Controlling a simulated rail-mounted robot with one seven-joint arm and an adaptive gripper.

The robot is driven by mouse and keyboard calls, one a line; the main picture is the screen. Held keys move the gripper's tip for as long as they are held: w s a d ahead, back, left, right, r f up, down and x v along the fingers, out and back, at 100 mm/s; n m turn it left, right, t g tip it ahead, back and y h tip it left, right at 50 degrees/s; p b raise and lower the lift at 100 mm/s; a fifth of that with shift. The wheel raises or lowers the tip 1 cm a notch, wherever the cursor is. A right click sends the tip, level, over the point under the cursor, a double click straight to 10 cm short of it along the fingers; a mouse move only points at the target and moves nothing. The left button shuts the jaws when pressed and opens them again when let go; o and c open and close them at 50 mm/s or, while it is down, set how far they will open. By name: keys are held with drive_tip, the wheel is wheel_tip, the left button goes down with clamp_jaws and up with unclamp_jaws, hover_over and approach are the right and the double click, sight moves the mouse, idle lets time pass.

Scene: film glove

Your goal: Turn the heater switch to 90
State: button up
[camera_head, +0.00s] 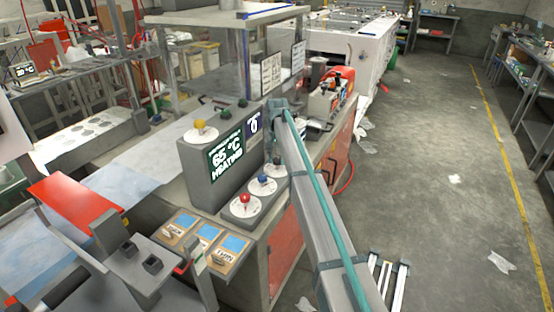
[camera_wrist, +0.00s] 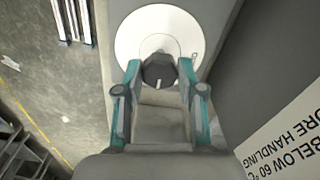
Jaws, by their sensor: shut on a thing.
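A grey control box has a green display (camera_head: 226,156) reading 65 °C HEATING. My gripper (camera_head: 276,142) is low beside the box's right end in the head view. In the wrist view my gripper (camera_wrist: 158,80) is shut on a dark knob (camera_wrist: 157,67), with one teal-edged finger on each side. The knob sits on a round white dial (camera_wrist: 133,38), and a pale mark shows on its near side. The dial's lettering is not readable, so I cannot tell its setting. The held knob is hidden behind my arm in the head view.
A red knob (camera_head: 244,198) and a blue knob (camera_head: 263,179) stand on white dials in front of the box. A yellow knob (camera_head: 200,124) is on top. A sign (camera_wrist: 290,140) is close to my gripper's right. Open floor (camera_head: 430,150) lies right of the bench.

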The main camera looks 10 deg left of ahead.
sight(277, 159)
idle(0.4)
drive_tip(key=o, duration=1.1)
drive_tip(key=shift+o, duration=0.2)
wheel_tip(277, 159, up, 12)
